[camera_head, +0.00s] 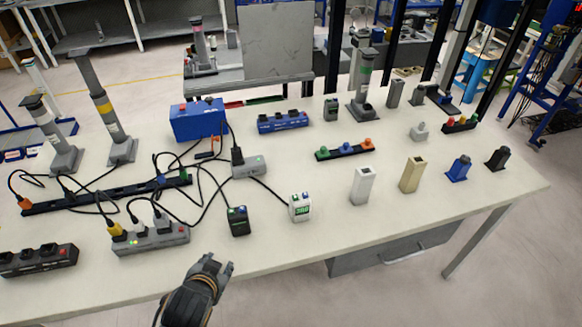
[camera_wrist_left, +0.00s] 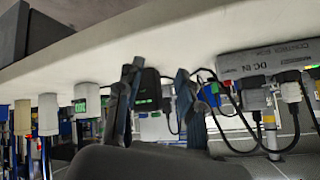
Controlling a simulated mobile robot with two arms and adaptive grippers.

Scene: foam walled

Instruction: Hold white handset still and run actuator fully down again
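A white handset (camera_head: 300,207) with a green display and two buttons on top stands upright near the front edge of the table. It also shows in the left wrist view (camera_wrist_left: 87,101), left of the fingers. A black handset (camera_head: 238,221) stands to its left. Several column-shaped actuators stand on the table, including a yellow-banded one (camera_head: 105,110) and a shorter one (camera_head: 50,135) at left, and a green-banded one (camera_head: 362,83) at back. My left gripper (camera_head: 219,263) is open and empty off the front edge, below the black handset. My right gripper is not in view.
A grey control box (camera_head: 150,238) with plugs, a blue box (camera_head: 198,120) and a small grey box (camera_head: 248,166) are joined by loose black cables. White (camera_head: 362,186) and beige (camera_head: 412,175) blocks stand at right.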

